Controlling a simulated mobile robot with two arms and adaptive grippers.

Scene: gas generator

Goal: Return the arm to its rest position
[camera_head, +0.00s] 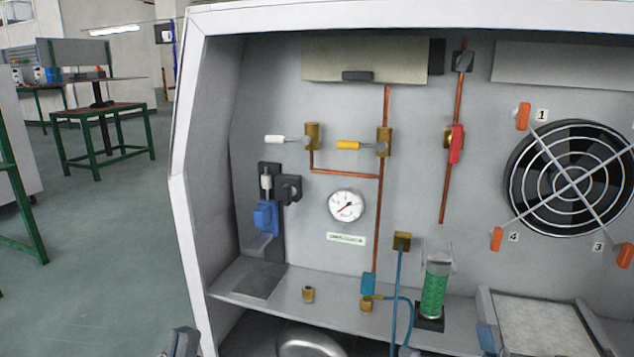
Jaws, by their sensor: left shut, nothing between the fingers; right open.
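A small grey part of my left gripper (180,344) shows at the bottom edge, just outside the left wall of the generator cabinet (183,150). Its fingers are shut with nothing between them, and most of the gripper and arm is cut off by the frame. It is apart from the valves and fittings on the panel. I cannot make out my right gripper in this view.
Inside the cabinet are a white-handled valve (289,139), a yellow-handled valve (350,145), a red-handled valve (456,145), a pressure gauge (346,205), a green cylinder (433,291) and a fan (572,178). Open floor (110,240) lies left; a green-framed table (100,110) stands behind.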

